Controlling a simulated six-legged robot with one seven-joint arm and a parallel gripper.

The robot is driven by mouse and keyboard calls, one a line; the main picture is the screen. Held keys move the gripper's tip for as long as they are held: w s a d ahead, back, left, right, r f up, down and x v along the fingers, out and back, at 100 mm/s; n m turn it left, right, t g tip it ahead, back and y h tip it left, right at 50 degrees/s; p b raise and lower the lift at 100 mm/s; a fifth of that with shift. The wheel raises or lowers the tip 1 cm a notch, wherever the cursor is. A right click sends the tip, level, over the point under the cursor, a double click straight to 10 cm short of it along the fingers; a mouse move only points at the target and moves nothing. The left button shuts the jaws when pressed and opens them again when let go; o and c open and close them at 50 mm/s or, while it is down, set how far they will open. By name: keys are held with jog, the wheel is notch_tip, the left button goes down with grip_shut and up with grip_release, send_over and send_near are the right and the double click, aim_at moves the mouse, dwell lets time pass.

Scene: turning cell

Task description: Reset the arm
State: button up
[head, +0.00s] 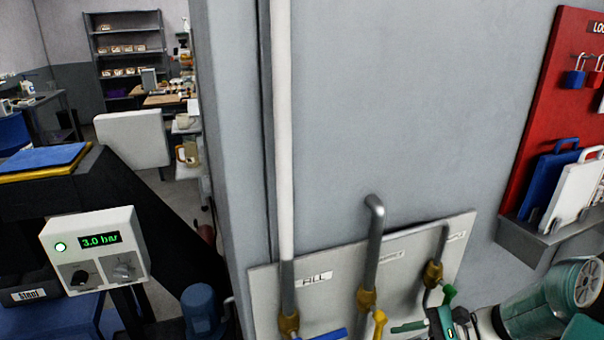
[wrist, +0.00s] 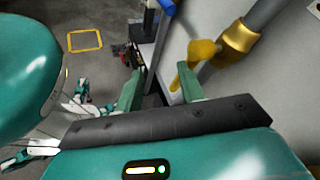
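My gripper shows at the bottom right of the head view (head: 420,325), in front of the lower part of a pale pipe panel (head: 405,262). In the wrist view its two green fingers (wrist: 158,90) stand well apart with nothing held between them. A yellow valve handle (wrist: 187,63) shows just beyond the right finger; I cannot tell whether they touch. The same yellow handle (head: 380,322) hangs below a brass valve (head: 366,300) in the head view. My teal arm enters from the lower right, bent close to the wall.
A blue handle (head: 330,333) and a green handle (head: 449,293) flank the yellow one. A red board (head: 540,120) with padlocks and a grey ledge (head: 530,240) is at right. A pressure box (head: 94,250) reading 3.0 bar stands left. Open floor shows in the wrist view.

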jog(key=s+a+r+n+t+h, duration=0.1)
jog(key=s+a+r+n+h, duration=0.2)
jog(key=s+r+n+h, duration=0.2)
jog(key=s+a+r+n+t+h, duration=0.2)
jog(key=s+a+r+n+h, duration=0.1)
jog(key=s+r+n+h, duration=0.3)
notch_tip(320, 180, up, 4)
jog(key=n+h, duration=0.2)
jog(key=n, duration=0.1)
jog(key=shift+s+a+t, duration=0.15)
jog(key=shift+s+t, duration=0.05)
jog(key=shift+t, duration=0.1)
